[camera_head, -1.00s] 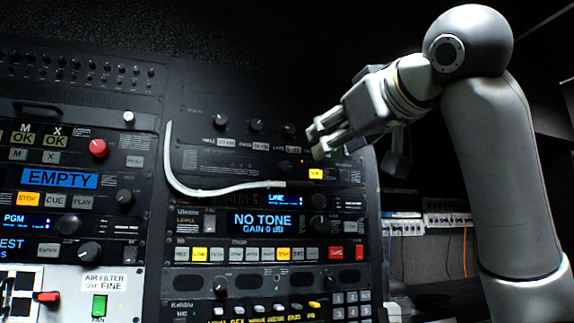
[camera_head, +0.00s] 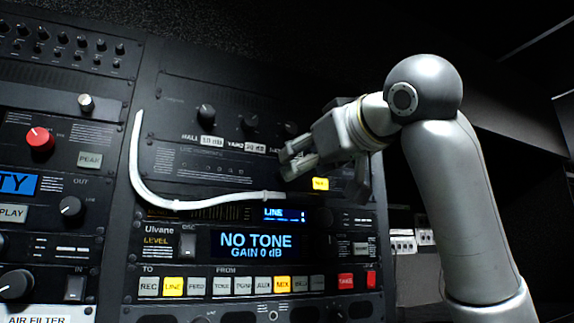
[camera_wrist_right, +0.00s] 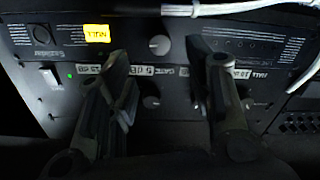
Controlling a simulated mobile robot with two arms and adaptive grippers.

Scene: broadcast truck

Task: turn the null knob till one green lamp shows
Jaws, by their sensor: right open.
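The rack unit with the yellow NULL button (camera_head: 320,184) carries a row of faint lamps (camera_head: 213,168); none visibly glows green. In the wrist view a knob (camera_wrist_right: 159,45) sits beside the yellow button, and another knob (camera_wrist_right: 152,101) lies between my fingers. I cannot tell for sure which is the null knob. My right gripper (camera_head: 288,162) is open in front of the panel, hiding part of it; its fingers also show in the wrist view (camera_wrist_right: 166,85).
A white cable (camera_head: 165,203) loops across the panel front below the lamps. Below is a unit whose display (camera_head: 257,243) reads NO TONE, with a row of buttons. A small green light (camera_wrist_right: 70,76) glows by a rocker switch in the wrist view. More panels stand at left.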

